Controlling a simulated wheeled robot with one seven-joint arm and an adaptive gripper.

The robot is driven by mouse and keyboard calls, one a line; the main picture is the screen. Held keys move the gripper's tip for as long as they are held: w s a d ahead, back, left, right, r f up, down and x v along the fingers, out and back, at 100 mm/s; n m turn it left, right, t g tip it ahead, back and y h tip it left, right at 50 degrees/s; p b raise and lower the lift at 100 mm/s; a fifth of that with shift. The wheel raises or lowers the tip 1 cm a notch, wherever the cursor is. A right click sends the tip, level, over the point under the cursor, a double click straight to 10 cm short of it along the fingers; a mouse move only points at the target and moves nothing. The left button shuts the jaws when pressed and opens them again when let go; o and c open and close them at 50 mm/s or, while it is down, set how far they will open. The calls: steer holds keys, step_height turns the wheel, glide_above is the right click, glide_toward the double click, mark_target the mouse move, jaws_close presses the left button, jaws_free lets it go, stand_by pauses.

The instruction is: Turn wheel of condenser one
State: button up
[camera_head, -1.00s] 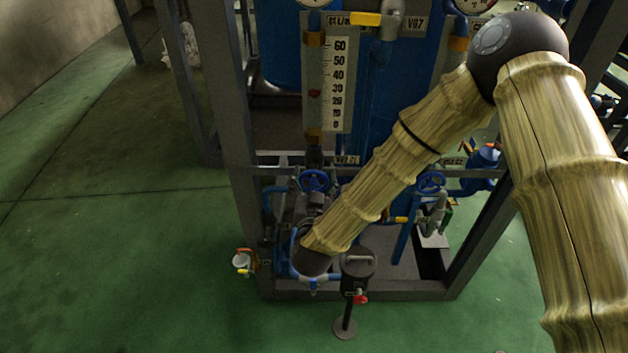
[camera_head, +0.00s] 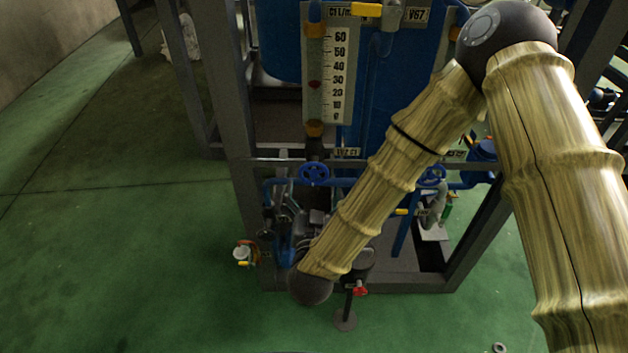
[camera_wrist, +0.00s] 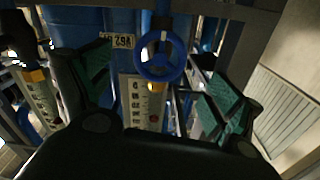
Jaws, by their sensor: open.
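A blue handwheel (camera_head: 314,174) sits on the front pipework below the left level gauge, by a small tag that seems to read C1. In the wrist view the blue wheel (camera_wrist: 160,58) shows upright in the picture, ahead of and between my two fingers. My gripper (camera_wrist: 158,88) is open and empty, with green-lined pads on both sides. The wheel appears apart from the pads. In the head view my forearm covers part of the area, and the gripper is hard to make out among the grey and blue parts just below the wheel.
A second blue handwheel (camera_head: 431,177) is to the right, partly behind my forearm. A white level gauge (camera_head: 328,75) stands above the first wheel. Grey frame posts (camera_head: 226,100) flank the pipework. A dark stand with a red knob (camera_head: 360,291) is close to my wrist. Green floor is clear at left.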

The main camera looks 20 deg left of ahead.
steer(key=v, duration=0.4)
steer(key=shift+s, duration=0.2)
stand_by(0.3)
steer(key=s+d+f+g+h, duration=0.1)
steer(key=s+d+f+g, duration=0.25)
steer(key=d+f, duration=0.65)
steer(key=s+d+f+g+h, duration=0.15)
steer(key=d+f+g, duration=0.35)
steer(key=d+f, duration=0.5)
steer(key=s+d+f+g+h, duration=0.1)
steer(key=s+d+f+g, duration=0.3)
steer(key=s+d, duration=0.5)
steer(key=s+d+f+m+g+h, duration=0.1)
steer(key=s+d+f+g, duration=0.4)
steer(key=s+d, duration=0.5)
step_height(320, 180, down, 3)
steer(key=shift+s+r, duration=0.2)
steer(key=shift+s, duration=0.4)
